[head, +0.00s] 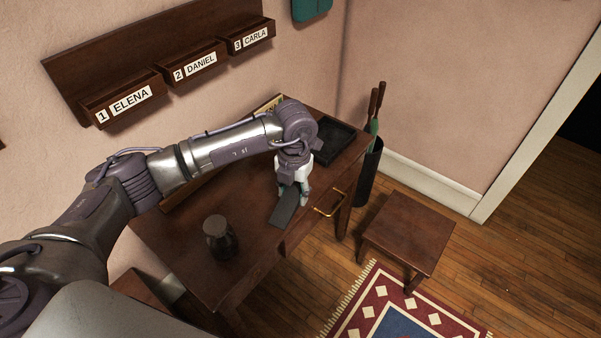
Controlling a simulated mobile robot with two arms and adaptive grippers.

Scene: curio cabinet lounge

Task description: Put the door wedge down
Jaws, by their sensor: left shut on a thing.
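The door wedge (284,210) is a dark grey, flat tapered piece. It is at the front edge of the dark wooden table (184,245), near the gold drawer handle. My left gripper (293,190) points down and is shut on the wedge's far end. The wedge's near end points toward the lower left. I cannot tell whether the wedge touches the tabletop or is slightly above it. My right gripper is not in view.
A dark glass jar (220,238) stands on the table, left of the wedge. A black tray (334,138) lies at the table's far end. An umbrella stand (369,172) and a wooden stool (408,230) are to the right. Labelled wall boxes (194,66) hang behind.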

